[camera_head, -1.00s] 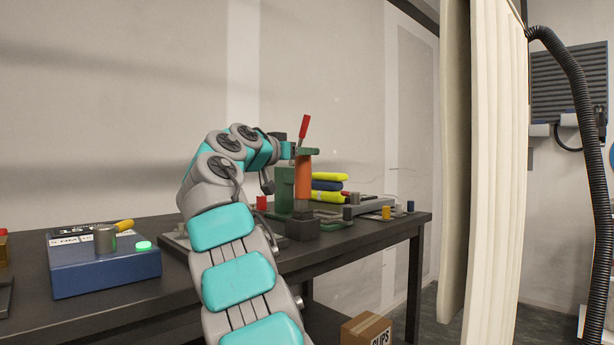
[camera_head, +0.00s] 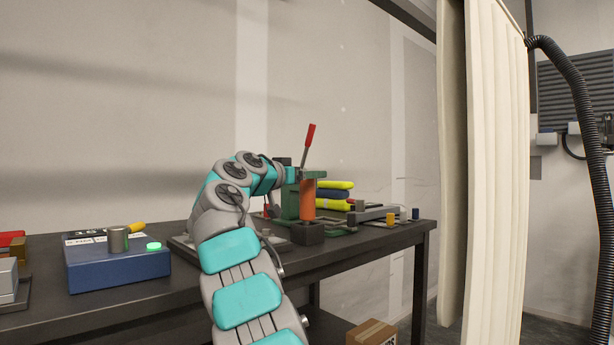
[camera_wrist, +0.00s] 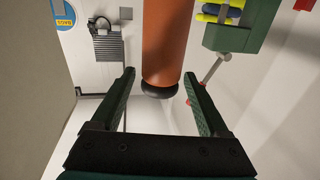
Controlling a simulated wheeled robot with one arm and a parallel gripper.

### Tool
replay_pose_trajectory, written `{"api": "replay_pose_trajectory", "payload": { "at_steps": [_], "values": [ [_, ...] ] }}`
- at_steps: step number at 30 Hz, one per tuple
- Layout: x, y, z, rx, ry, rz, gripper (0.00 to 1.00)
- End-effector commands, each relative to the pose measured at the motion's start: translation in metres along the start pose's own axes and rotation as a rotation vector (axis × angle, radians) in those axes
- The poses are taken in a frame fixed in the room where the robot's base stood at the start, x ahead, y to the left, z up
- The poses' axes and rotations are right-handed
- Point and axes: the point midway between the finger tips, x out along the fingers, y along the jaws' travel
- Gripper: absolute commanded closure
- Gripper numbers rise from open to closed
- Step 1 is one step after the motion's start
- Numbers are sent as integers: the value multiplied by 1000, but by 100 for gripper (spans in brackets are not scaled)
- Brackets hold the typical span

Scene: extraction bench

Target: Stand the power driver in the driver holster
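The power driver (camera_head: 307,204) is an upright orange cylinder. Its lower end is in or directly over the dark square block (camera_head: 307,234), which looks like the driver holster. The block's opening cannot be made out. My gripper (camera_wrist: 159,72) has its dark green fingers on both sides of the driver near its black-capped end. In the wrist view the driver (camera_wrist: 168,40) fills most of the gap between the fingertips. In the head view the fingers (camera_head: 313,175) cross the driver's top.
A green press (camera_head: 288,202) with a red lever (camera_head: 308,140) stands close beside the driver. A yellow and blue stack (camera_head: 334,193) lies behind. A blue box (camera_head: 120,264) with a metal cylinder (camera_head: 118,240) sits on the left of the dark bench (camera_head: 200,290).

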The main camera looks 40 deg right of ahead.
Motion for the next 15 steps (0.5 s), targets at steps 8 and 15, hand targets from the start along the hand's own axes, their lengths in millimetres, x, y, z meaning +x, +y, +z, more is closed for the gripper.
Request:
{"api": "replay_pose_trajectory", "payload": {
  "at_steps": [8,15],
  "values": [
    [0,0,0,0,0,0,19],
    [-10,0,-2,0,1,-1,19]
  ]
}}
